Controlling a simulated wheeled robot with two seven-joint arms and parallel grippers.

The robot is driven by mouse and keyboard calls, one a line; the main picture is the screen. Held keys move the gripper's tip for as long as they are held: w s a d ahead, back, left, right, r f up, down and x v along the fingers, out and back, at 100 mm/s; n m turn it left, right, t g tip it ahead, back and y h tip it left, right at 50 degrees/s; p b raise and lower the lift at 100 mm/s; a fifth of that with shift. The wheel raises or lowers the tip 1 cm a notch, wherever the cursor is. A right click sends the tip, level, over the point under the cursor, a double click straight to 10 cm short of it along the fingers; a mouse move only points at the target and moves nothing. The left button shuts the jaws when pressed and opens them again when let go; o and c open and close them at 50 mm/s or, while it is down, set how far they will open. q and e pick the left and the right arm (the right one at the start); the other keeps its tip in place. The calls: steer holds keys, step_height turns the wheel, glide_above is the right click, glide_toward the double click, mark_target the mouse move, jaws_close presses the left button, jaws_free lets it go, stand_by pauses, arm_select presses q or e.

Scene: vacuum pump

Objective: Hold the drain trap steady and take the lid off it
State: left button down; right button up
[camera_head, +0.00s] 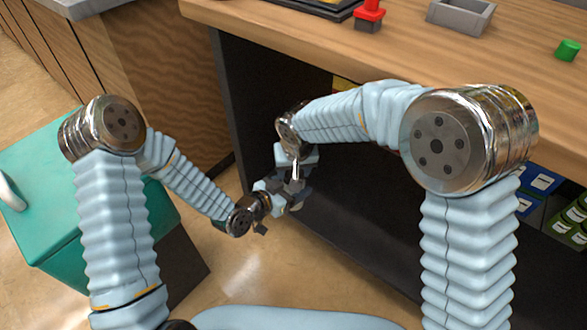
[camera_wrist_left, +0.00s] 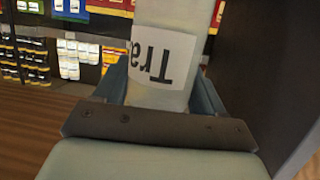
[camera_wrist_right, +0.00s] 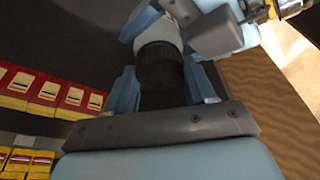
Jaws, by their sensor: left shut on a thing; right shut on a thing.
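The drain trap is a white cylinder (camera_wrist_left: 160,92) with a label reading "Tra", upside down in the left wrist view. My left gripper (camera_wrist_left: 160,75) is shut on its body, a finger on each side. In the right wrist view the trap's pale body (camera_wrist_right: 157,33) ends in a black ribbed lid (camera_wrist_right: 160,66). My right gripper (camera_wrist_right: 167,78) is shut on the lid, which appears seated on the body. In the head view my left gripper (camera_head: 268,188) and right gripper (camera_head: 297,160) meet below the counter's front edge, largely hiding the trap.
The wooden counter (camera_head: 300,37) is above, with a red-topped part (camera_head: 369,14), a grey tray (camera_head: 461,13) and a green cylinder (camera_head: 567,50). A dark open bay lies behind my grippers. A teal box (camera_head: 40,165) stands at left. Boxed goods (camera_head: 540,180) sit on a shelf at right.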

steer(key=o, duration=1.2)
steer(key=shift+c, duration=0.2)
step_height(320, 180, up, 4)
steer(key=shift+r, duration=0.1)
steer(key=shift+o, duration=0.7)
steer(key=shift+r, duration=0.15)
step_height(320, 180, up, 7)
steer(key=s+a+m+h, duration=0.2)
steer(key=s+m, duration=0.1)
steer(key=m, duration=0.4)
steer(key=x, duration=1.2)
steer(key=shift+d, duration=0.3)
